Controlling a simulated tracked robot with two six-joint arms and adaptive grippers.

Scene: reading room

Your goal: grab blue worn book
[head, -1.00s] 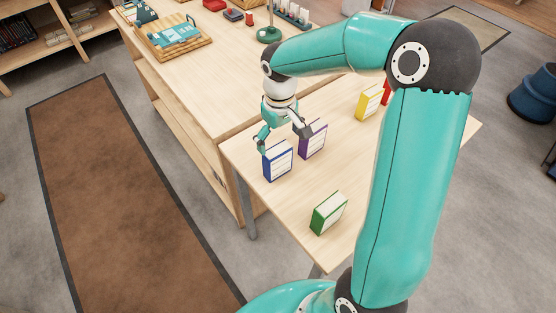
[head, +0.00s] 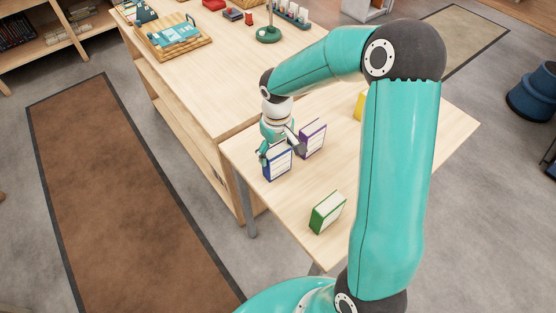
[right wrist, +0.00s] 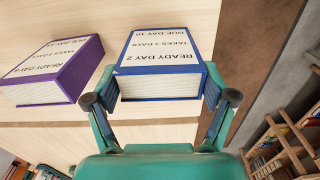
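The blue book (head: 277,163) stands upright on the light wooden table, with a white label. In the right wrist view the blue book (right wrist: 160,62) has a label reading "READY DAY 2". My right gripper (head: 279,151) is open, directly over the book in the head view. In the right wrist view my right gripper (right wrist: 161,95) has one finger on each side of the blue book's near end. I cannot tell whether the fingers touch it. My left gripper is not in view.
A purple book (head: 312,139) stands close to the blue one; it also shows in the right wrist view (right wrist: 75,78). A green book (head: 327,213) stands nearer the front, and a yellow book (head: 360,105) is partly hidden behind my arm. A wooden tray (head: 172,38) lies on the adjoining table.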

